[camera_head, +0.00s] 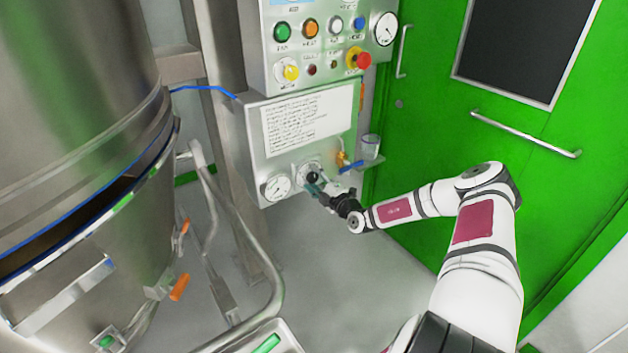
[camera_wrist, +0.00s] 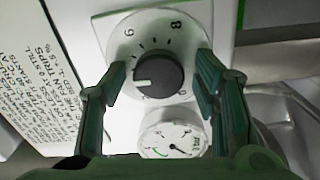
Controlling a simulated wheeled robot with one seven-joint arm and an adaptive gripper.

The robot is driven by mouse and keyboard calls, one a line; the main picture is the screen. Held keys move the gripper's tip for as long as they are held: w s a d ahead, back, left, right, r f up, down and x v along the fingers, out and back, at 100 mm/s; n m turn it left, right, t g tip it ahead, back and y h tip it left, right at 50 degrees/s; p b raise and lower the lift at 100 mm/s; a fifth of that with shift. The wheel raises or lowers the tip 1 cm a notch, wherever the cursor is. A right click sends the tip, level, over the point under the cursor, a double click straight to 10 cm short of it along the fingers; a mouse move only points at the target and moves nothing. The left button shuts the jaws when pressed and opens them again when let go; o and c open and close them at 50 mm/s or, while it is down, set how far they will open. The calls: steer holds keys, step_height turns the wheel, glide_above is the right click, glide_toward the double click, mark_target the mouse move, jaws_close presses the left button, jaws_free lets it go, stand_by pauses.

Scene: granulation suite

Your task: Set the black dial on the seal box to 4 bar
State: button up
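The seal box (camera_head: 252,158) is the lower grey box, with a printed white plate. Its black dial (camera_head: 313,178) is small in the head view, partly hidden by my gripper (camera_head: 321,189). In the wrist view the black dial (camera_wrist: 160,72) sits on a round white scale (camera_wrist: 127,50). Its white mark points left and slightly down; the number there is not legible. A 6 and an 8 show along the scale's top. My gripper (camera_wrist: 160,68) is open, with one green finger on each side of the dial. Small gaps seem to separate the fingers from the knob.
A round gauge (camera_head: 277,187) is left of the dial; it also shows in the wrist view (camera_wrist: 173,141). A brass valve with blue handle (camera_head: 350,165) and a clear cup (camera_head: 369,147) are to the right. A button panel (camera_head: 312,45) is above; a steel vessel (camera_head: 75,130) stands left.

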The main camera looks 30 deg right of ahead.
steer(key=s, duration=1.2)
steer(key=shift+d, duration=0.25)
